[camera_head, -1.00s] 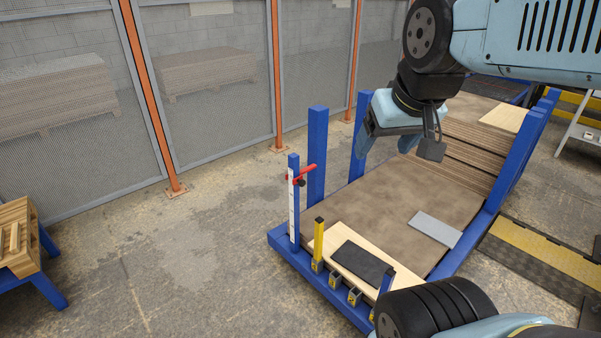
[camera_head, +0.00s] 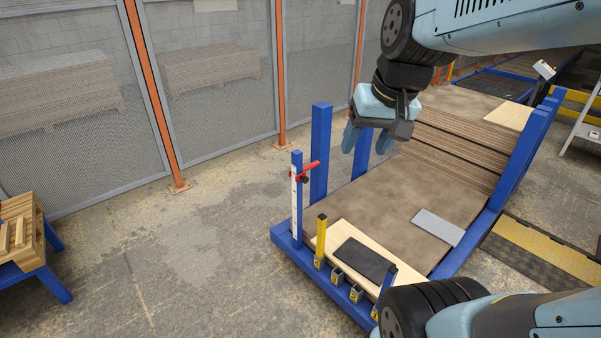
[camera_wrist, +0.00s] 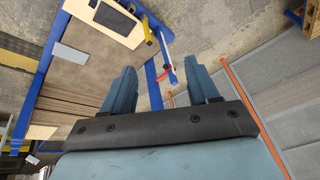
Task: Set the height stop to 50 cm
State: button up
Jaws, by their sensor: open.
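The height stop is a red clamp (camera_head: 306,171) with a dark knob on a blue post with a white scale (camera_head: 294,200), at the near left corner of the blue frame. It sits near the top of the scale; the numbers are too small to read. In the wrist view the red clamp (camera_wrist: 164,73) and post (camera_wrist: 170,60) show beyond the fingertips. My gripper (camera_head: 362,138) hangs above the far left side of the frame, to the right of and apart from the clamp. Its two fingers (camera_wrist: 164,82) are spread and empty.
Blue uprights (camera_head: 320,150) stand close beside the scale post.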

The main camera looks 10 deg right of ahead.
jog(key=w+a+f+m+g+y, duration=0.2)
jog(key=w+a+f+y, duration=0.1)
jog(key=w+f, duration=0.3)
jog(key=w+a+f+m+g+y, duration=0.25)
jog(key=w+f, duration=0.25)
jog(key=w, duration=0.4)
jog(key=m+t+y, duration=0.2)
jog(key=m+t, duration=1.4)
jog(key=m, duration=0.9)
send_near(307, 180)
jog(key=x, duration=0.9)
jog(key=shift+a, duration=0.15)
grip_shut()
